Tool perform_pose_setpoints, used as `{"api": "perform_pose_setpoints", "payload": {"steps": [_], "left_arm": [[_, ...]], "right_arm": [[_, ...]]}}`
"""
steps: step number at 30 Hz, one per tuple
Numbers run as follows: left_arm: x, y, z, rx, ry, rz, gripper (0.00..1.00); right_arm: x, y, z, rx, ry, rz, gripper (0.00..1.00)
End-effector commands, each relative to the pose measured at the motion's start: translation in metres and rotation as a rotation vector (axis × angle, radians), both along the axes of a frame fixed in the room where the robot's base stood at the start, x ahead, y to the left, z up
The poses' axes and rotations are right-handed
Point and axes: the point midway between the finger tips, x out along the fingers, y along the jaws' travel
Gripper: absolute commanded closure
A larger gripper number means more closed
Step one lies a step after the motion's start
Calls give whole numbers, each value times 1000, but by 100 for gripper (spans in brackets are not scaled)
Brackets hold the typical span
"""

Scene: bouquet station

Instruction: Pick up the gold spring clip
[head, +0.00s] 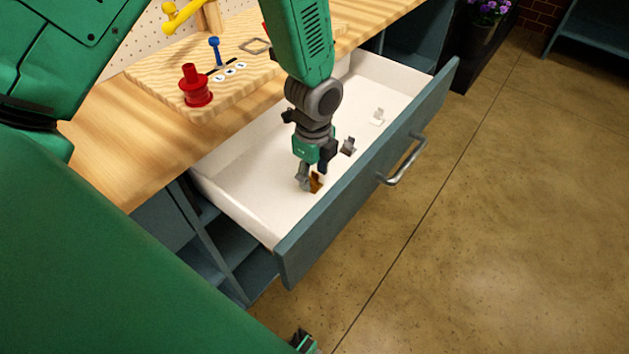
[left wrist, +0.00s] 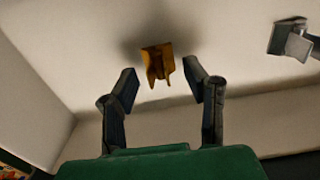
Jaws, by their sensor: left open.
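The gold spring clip (head: 317,183) lies on the white floor of the open drawer (head: 236,201), close to the drawer's front panel. My left gripper (head: 311,176) points down into the drawer, right at the clip, and its fingers partly hide it in the head view. In the left wrist view, the gold clip (left wrist: 157,64) shows ahead of and between the two open fingertips (left wrist: 162,82), with a gap on each side. The fingers hold nothing. My right gripper does not show clearly in either view.
A grey clip (head: 348,146) and a white clip (head: 378,116) lie farther right in the drawer. The drawer's walls and its front panel with a metal handle (head: 403,163) surround the gripper. A red spool-like piece (head: 195,86) stands on a wooden board above.

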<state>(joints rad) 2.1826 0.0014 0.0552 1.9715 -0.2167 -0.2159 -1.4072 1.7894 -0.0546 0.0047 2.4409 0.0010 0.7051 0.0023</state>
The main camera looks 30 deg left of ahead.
Motion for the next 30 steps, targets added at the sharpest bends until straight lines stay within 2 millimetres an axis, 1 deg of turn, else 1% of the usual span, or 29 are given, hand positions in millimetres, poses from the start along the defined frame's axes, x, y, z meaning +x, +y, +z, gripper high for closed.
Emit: {"api": "perform_pose_setpoints", "payload": {"steps": [2, 8, 9, 11, 12, 13, 23, 26, 29, 30], "left_arm": [[0, 0, -5, 0, -2, 0, 60], [0, 0, -5, 0, -3, 0, 60], [0, 0, -5, 0, -3, 0, 63], [0, 0, -5, 0, -3, 0, 84], [0, 0, -5, 0, -3, 0, 98], [0, 0, -5, 0, -2, 0, 100], [1, 0, -3, 0, -3, 0, 100], [1, 0, 7, -1, -3, 1, 100], [1, 0, 26, -2, -7, 1, 100], [1, 0, 35, -2, -7, 0, 100]], "right_arm": [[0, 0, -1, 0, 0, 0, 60], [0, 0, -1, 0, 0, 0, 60], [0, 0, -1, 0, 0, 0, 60], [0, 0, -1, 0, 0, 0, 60], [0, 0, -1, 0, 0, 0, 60], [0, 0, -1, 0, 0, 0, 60], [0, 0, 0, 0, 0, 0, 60], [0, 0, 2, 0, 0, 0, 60], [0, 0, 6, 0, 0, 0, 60], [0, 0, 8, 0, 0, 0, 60]]}}
